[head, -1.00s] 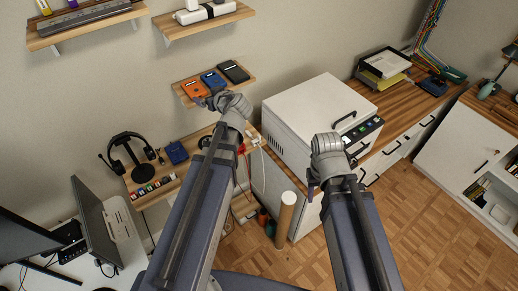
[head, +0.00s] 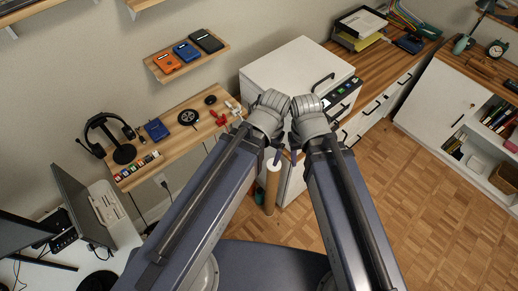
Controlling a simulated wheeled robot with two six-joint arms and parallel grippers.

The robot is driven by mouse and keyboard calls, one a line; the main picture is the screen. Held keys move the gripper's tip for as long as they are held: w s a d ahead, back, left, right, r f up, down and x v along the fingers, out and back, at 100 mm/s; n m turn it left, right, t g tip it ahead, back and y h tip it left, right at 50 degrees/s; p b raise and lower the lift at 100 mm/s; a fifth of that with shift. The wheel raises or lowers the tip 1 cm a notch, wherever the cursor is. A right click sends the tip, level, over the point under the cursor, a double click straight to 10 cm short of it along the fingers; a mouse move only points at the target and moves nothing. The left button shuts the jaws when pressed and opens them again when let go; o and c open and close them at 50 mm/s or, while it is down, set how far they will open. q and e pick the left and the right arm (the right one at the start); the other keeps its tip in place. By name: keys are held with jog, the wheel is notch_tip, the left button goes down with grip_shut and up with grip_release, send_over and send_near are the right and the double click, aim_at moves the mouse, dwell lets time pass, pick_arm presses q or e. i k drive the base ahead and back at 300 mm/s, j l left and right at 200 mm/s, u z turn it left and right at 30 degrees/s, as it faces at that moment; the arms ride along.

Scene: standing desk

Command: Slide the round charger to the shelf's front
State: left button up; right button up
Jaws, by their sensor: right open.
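A wooden wall shelf (head: 160,141) runs along the left wall. A round black disc with a pale centre (head: 188,117), which looks like the round charger, lies flat near the middle of it. A smaller black disc (head: 210,100) lies behind it to the right. My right gripper (head: 295,157) is open and points down, right of the shelf and apart from the charger. My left gripper (head: 277,157) is close beside it, also off the shelf; its fingers are mostly hidden by its wrist, so I cannot tell its opening.
The shelf also bears headphones on a stand (head: 121,148), a blue box (head: 156,129), a row of small coloured blocks (head: 137,165) and red items (head: 219,118). A higher shelf (head: 161,77) holds several small boxes. A white cabinet (head: 285,72) and an upright roll (head: 272,185) stand to the right.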

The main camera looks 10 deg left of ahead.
aim_at(189, 118)
jog(key=i+l+u, duration=0.2)
jog(key=u, duration=0.2)
jog(key=i+l+u, duration=0.3)
jog(key=u, duration=0.15)
jog(key=i+l+u, duration=0.2)
jog(key=l+u, duration=0.2)
